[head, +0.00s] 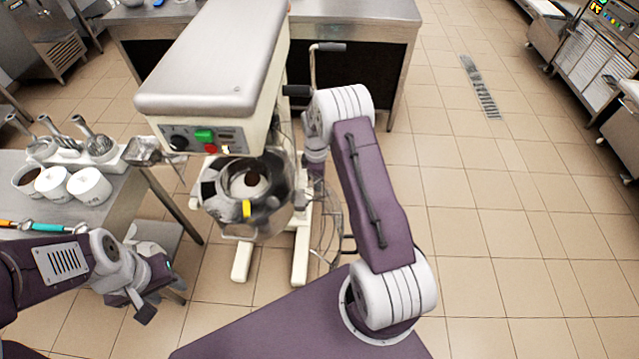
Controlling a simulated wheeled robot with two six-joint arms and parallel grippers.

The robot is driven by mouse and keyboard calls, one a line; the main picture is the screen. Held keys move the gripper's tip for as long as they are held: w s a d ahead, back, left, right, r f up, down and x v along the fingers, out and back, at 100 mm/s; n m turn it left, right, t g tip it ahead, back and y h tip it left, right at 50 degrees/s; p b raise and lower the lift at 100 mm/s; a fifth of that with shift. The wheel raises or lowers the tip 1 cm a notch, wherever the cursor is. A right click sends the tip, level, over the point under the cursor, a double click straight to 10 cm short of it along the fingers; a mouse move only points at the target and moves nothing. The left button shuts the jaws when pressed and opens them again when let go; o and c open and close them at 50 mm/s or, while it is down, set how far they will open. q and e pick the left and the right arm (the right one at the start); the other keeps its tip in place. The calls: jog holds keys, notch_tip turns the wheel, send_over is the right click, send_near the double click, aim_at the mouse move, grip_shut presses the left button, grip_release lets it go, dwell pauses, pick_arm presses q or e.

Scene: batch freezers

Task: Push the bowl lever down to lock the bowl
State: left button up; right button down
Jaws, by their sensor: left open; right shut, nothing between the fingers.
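The mixer (215,60) stands in front of me with its steel bowl (262,222) under the head. A yellow piece (247,208) shows at the bowl's front. On the mixer's right side a bent metal lever with a black grip (328,47) stands up, and a short black handle (296,90) sticks out below it. I cannot tell which is the bowl lever. My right gripper (315,165) is shut and empty beside the mixer, right of the bowl; its fingertips are mostly hidden by my arm. My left gripper (152,292) is open and empty, left of and nearer than the bowl.
A steel table (125,205) at the left holds white containers (90,187) and several metal tools (95,142). A steel counter (365,12) stands behind the mixer. Machines (590,60) line the far right. The tiled floor to the right is clear, with a drain grate (480,87).

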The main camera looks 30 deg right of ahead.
jog(key=shift+s+d+f, duration=0.25)
jog(key=shift+s+f, duration=0.1)
jog(key=shift+f, duration=0.1)
jog(key=shift+s+d+f+y+b, duration=0.1)
jog(key=shift+d+y+b, duration=0.2)
jog(key=shift+b, duration=0.1)
jog(key=shift+s+d+f+t+y+b, duration=0.25)
jog(key=shift+f+t+y+b, duration=0.15)
jog(key=shift+b, duration=0.35)
jog(key=s+d+f+t+y+b, duration=0.2)
jog(key=d+f+t+y+b, duration=0.2)
jog(key=b, duration=1.8)
notch_tip(320, 180, down, 4)
jog(key=shift+s+r+y, duration=0.15)
jog(key=shift+s+y, duration=0.15)
jog(key=shift+y, duration=0.9)
